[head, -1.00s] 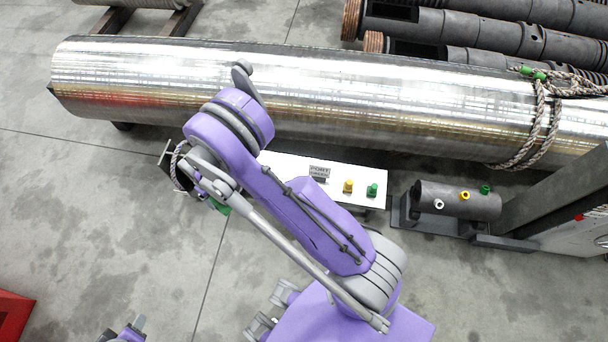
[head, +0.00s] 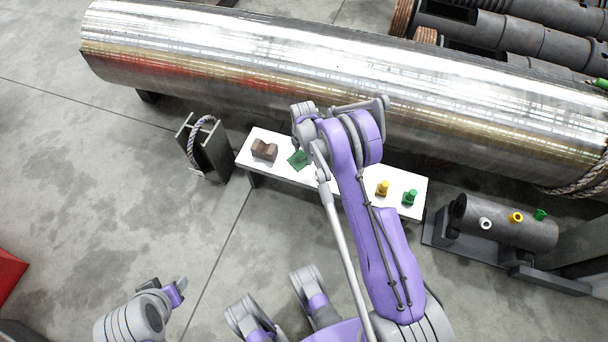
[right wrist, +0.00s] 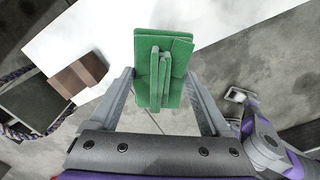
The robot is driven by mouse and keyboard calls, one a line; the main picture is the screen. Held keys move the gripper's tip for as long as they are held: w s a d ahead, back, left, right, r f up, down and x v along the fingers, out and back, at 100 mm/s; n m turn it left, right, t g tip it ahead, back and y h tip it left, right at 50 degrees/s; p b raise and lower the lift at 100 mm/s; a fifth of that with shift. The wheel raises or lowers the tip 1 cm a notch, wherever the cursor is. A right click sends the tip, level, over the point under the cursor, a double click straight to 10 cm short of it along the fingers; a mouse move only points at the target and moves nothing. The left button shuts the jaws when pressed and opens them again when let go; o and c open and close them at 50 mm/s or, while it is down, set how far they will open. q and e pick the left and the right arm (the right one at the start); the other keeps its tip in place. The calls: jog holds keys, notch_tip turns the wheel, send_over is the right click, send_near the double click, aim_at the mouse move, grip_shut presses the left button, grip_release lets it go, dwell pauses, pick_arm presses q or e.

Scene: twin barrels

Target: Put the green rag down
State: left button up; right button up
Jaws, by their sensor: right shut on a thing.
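The green rag (head: 298,160) shows in the head view over the left part of the white bench top (head: 247,160), beside my right gripper (head: 312,155). In the right wrist view the folded rag (right wrist: 180,62) sits between the two grey fingers of my right gripper (right wrist: 160,78), which is shut on it. Whether the rag touches the bench top is hard to tell. My left gripper (head: 176,291) is low at the left in the head view, away from the bench; its fingers are too small to read.
A brown notched block (head: 264,150) stands left of the rag. A dark open bin (head: 211,158) with a rope handle stands on the floor left of the bench. Yellow (head: 382,188) and green (head: 410,197) fittings stand at the bench's right. A large metal barrel (head: 330,75) lies behind.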

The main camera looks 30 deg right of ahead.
aim_at(306, 170)
jog(key=shift+w+d+f+n+b, duration=0.25)
jog(key=shift+d+f+n, duration=0.15)
jog(key=shift+f, duration=0.15)
jog(key=shift+w+d+f+n+b, duration=0.2)
jog(key=shift+d+f+n, duration=0.1)
jog(key=shift+f+n, duration=0.15)
pick_arm(q)
jog(key=f+b, duration=0.1)
jog(key=f, duration=0.3)
jog(key=shift+w+b, duration=0.2)
jog(key=shift+b, duration=0.2)
pick_arm(e)
notch_tip(306, 170, down, 10)
jog(key=shift+r, duration=0.1)
pick_arm(q)
jog(key=shift+f, duration=0.2)
pick_arm(e)
jog(key=o, duration=1.1)
jog(key=shift+f, duration=0.2)
jog(key=shift+o, duration=0.2)
